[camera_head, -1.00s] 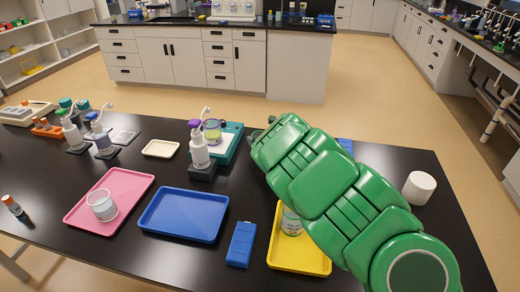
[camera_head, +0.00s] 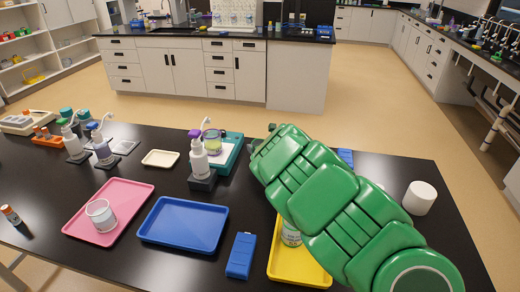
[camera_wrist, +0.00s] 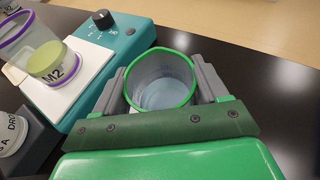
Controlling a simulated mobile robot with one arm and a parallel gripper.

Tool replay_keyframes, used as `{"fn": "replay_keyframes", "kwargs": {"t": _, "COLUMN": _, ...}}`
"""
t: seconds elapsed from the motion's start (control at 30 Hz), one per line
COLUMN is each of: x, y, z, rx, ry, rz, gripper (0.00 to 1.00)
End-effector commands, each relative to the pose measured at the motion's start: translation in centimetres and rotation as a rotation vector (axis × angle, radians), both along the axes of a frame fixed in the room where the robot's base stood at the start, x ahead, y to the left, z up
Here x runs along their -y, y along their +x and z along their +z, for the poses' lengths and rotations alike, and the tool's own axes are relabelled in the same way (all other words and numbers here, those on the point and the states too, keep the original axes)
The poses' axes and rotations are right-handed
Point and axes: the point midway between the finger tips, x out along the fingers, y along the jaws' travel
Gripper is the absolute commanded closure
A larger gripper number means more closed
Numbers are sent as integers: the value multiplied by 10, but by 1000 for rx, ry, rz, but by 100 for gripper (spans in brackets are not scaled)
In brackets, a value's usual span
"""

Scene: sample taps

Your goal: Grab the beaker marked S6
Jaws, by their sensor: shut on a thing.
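My gripper (camera_wrist: 162,88) is shut around a clear beaker with a green rim (camera_wrist: 129,90) in the wrist view. One grey finger presses each side of it. The beaker seems to hold a little pale bluish liquid. Its marking is out of sight, so I cannot read whether it says S6. In the head view my green arm hides the beaker and nearly all of the gripper. A purple-rimmed beaker marked M2 (camera_wrist: 30,48) stands on a teal device with a white plate (camera_wrist: 125,45), left of my gripper. That device also shows in the head view (camera_head: 232,150).
A pink tray (camera_head: 125,200) holds a clear beaker (camera_head: 100,215). A blue tray (camera_head: 183,222) is empty. A yellow tray (camera_head: 300,270), partly behind my arm, holds a labelled container (camera_head: 291,235). A dropper bottle (camera_head: 198,160) stands close to the teal device. A white cylinder (camera_head: 419,198) stands at right.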

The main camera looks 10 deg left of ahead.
Motion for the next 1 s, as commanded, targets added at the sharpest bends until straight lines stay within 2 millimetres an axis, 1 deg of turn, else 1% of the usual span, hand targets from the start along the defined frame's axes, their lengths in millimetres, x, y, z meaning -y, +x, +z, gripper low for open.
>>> {"fn": "replay_keyframes", "kwargs": {"t": 0.27, "x": 0, "y": 0, "z": 22, "rx": 3, "ry": -1, "rz": 0, "gripper": 78}}
{"fn": "replay_keyframes", "kwargs": {"t": 1.0, "x": 12, "y": -31, "z": 61, "rx": 2, "ry": 0, "rz": 0, "gripper": 78}}
